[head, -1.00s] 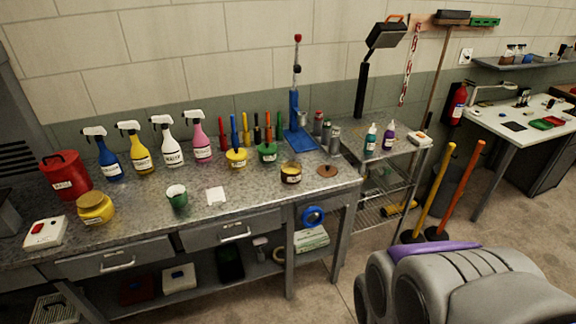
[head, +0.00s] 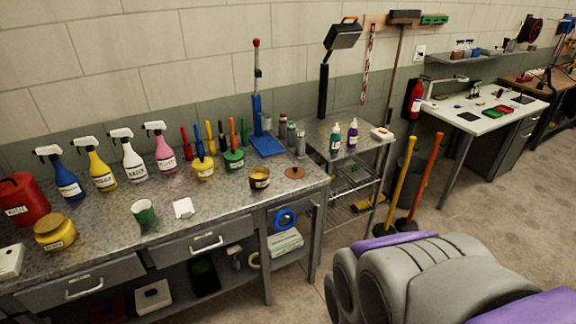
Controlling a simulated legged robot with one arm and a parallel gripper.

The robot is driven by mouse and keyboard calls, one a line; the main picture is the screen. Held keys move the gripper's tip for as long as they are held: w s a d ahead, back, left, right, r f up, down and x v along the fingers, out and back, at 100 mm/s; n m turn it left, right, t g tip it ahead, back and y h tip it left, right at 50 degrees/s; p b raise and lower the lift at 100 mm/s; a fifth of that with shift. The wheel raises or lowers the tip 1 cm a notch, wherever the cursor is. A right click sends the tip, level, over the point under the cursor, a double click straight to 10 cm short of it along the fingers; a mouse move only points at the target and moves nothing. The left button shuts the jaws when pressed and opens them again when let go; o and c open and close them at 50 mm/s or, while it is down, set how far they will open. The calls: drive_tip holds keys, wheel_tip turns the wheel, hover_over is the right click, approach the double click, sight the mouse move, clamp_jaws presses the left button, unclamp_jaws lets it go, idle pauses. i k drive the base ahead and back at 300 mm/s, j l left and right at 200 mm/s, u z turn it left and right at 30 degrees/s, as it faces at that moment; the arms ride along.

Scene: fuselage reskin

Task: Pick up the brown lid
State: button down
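The brown lid (head: 294,173) is a flat, round disc lying on the metal workbench (head: 110,238), near its right end. It lies apart from and just right of a small dark jar (head: 260,178) with a light label and yellowish contents at the top. The lid is uncovered, with nothing on it. My gripper does not show. Only a grey and purple part of my own body fills the lower right, away from the bench.
Spray bottles, tool holders and a blue stand (head: 266,143) line the back of the bench. A yellow jar (head: 55,233), a green cup (head: 144,212) and a white card (head: 183,208) are further left. A wire shelf cart (head: 350,143) stands right of the bench.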

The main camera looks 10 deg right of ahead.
sight(294, 172)
drive_tip(key=i+j+z, duration=0.15)
drive_tip(key=i, duration=0.3)
drive_tip(key=i+j+z, duration=0.2)
drive_tip(key=i, duration=0.3)
drive_tip(key=i+j+z, duration=0.15)
drive_tip(key=i, duration=0.3)
drive_tip(key=i+j+z, duration=0.15)
drive_tip(key=i+j, duration=0.2)
drive_tip(key=i, duration=0.1)
